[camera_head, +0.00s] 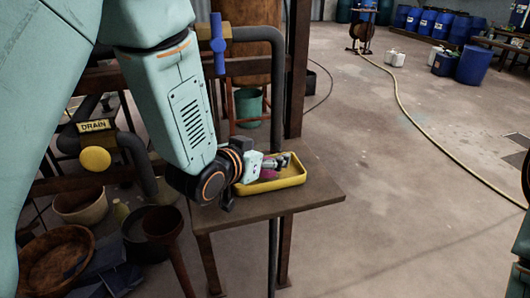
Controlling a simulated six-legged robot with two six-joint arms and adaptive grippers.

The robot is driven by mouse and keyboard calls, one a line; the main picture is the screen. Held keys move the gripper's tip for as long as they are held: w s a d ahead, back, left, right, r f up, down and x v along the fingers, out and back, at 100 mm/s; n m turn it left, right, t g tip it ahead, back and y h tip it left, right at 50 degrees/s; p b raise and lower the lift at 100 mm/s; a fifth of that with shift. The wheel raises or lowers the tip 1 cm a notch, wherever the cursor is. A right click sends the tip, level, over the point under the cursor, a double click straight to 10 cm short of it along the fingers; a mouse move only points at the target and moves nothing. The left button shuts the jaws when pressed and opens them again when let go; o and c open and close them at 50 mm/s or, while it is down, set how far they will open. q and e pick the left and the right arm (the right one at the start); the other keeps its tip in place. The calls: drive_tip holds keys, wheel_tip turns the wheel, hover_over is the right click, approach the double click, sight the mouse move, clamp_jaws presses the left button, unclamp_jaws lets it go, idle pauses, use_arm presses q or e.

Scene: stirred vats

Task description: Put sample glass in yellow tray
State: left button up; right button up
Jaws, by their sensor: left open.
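The yellow tray (291,183) lies on a small brown table. My left arm reaches down from the upper left, and my left gripper (284,160) is over the tray, with its jaws open. A small pink-purple thing (269,174), which looks like the sample glass, shows inside the tray just below the gripper. It is partly hidden by the gripper, so I cannot tell whether they touch or whether it stands upright. My right gripper is not in view.
The brown table (323,191) has bare room right of the tray. A pipe with a blue handle (218,45) rises behind it. Bowls (82,206), a funnel (163,224) and a yellow knob (95,160) are at left. A hose (425,127) crosses the open floor at right.

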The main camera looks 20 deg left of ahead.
use_arm(q)
drive_tip(key=shift+w+f, duration=0.15)
drive_tip(key=shift+w, duration=0.1)
drive_tip(key=p+v, duration=0.1)
drive_tip(key=v, duration=0.5)
drive_tip(key=shift+s, duration=0.1)
drive_tip(key=p+v, duration=0.6)
drive_tip(key=p, duration=0.5)
idle(0.5)
